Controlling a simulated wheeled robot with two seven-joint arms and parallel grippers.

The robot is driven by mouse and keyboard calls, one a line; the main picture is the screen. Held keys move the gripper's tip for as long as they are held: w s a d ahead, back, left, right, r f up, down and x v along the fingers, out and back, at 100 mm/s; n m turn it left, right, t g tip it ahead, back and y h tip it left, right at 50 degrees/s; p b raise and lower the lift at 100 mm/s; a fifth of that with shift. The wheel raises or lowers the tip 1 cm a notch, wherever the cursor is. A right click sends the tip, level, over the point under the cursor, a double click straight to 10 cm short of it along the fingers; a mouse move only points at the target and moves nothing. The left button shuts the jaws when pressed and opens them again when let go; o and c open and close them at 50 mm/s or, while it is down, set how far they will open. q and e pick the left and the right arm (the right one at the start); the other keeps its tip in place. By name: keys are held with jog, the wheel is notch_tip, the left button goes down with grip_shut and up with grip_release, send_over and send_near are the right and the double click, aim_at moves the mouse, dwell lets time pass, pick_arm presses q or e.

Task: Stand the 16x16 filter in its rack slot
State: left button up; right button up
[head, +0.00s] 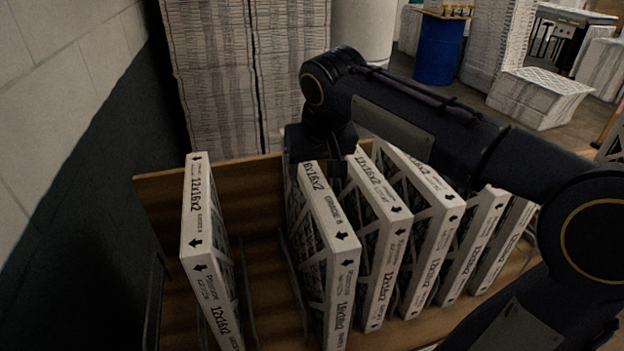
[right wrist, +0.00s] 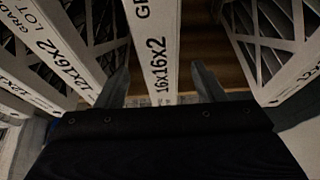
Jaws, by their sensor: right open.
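The 16x16 filter (head: 343,260), a white-framed panel lettered 16x16x2, stands upright in the wooden rack (head: 272,275), second from the left in the head view. In the right wrist view its lettered edge (right wrist: 156,45) runs between the two fingers. My right gripper (head: 318,178) is over the top edge of this filter, reaching down from above. In the wrist view its fingers (right wrist: 160,78) are apart, one on each side of the edge, with gaps showing. The fingertips are partly hidden in the head view. My left gripper is not in view.
A 12x16x2 filter (head: 196,215) stands at the left, with an empty gap between it and the 16x16. Several more filters (head: 425,240) stand close on the right. Stacked boxes (head: 215,80) rise behind the rack, and a wall (head: 75,120) is on the left.

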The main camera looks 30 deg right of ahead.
jog(key=v, duration=0.4)
dwell(0.5)
